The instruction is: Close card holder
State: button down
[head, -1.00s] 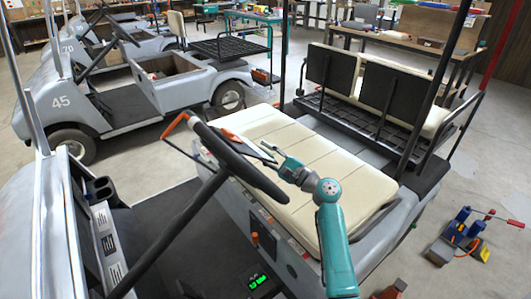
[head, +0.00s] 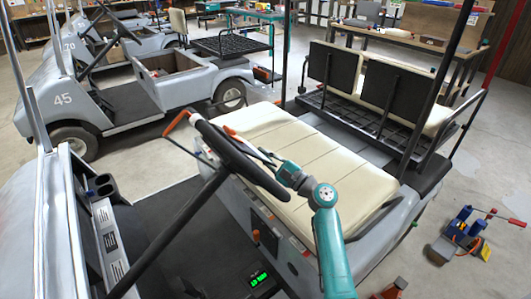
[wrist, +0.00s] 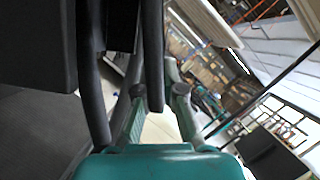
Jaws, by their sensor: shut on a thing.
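The black steering wheel (head: 236,160) of the near cart stands in front of the cream seat in the head view. I cannot clearly make out the card holder; a small orange-tipped piece (head: 230,131) shows behind the wheel rim. My gripper (head: 266,157) is beside the far side of the rim, over the seat. In the wrist view my gripper (wrist: 156,90) is shut, with a dark bar (wrist: 152,60) between its fingers. I cannot tell whether this bar is part of the card holder or the wheel.
The cream seat (head: 315,175) lies under my arm. An orange-handled tool (head: 176,122) is left of the wheel. A dark roof post (head: 440,75) rises at the right. A blue jack-like tool (head: 462,233) stands on the open floor at the right.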

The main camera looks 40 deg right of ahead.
jog(key=c, duration=1.3)
grip_release()
jog(key=v, duration=1.2)
jog(key=shift+r, duration=0.1)
jog(key=shift+c, duration=0.2)
